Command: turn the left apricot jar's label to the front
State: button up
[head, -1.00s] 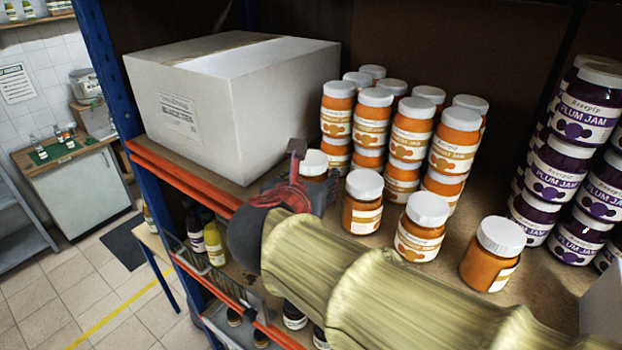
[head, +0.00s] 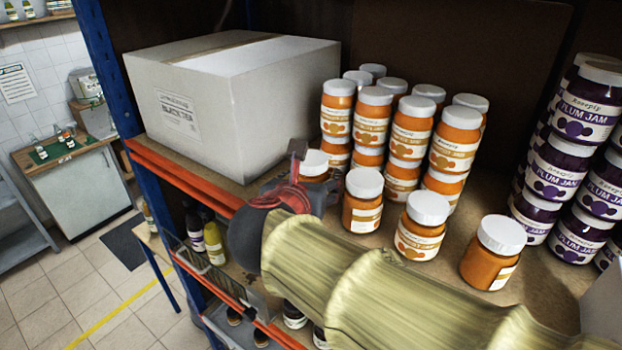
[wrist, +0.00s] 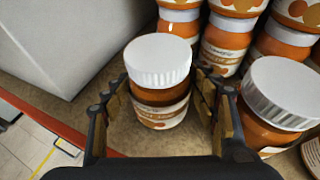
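The left apricot jar (wrist: 160,82) stands upright on the shelf, with a white lid and orange contents. In the wrist view its pale label, with some print, shows low on the side facing the camera. In the head view only its lid (head: 313,163) and a little of its side show behind my gripper (head: 306,172). In the wrist view my gripper (wrist: 160,105) is open, with one finger on each side of the jar. A gap shows between the jar and the right finger; contact at the left finger is unclear.
Another apricot jar (head: 363,198) stands close to the right, with more beyond. Stacked apricot jars (head: 412,132) stand behind. A large white carton (head: 235,105) is at the left. The orange shelf edge (head: 190,177) runs along the front. Plum jam jars (head: 555,175) stand far right.

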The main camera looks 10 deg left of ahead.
jog(key=o, duration=0.3)
jog(key=shift+o, duration=0.2)
jog(key=shift+f, duration=0.15)
jog(key=v, duration=1.2)
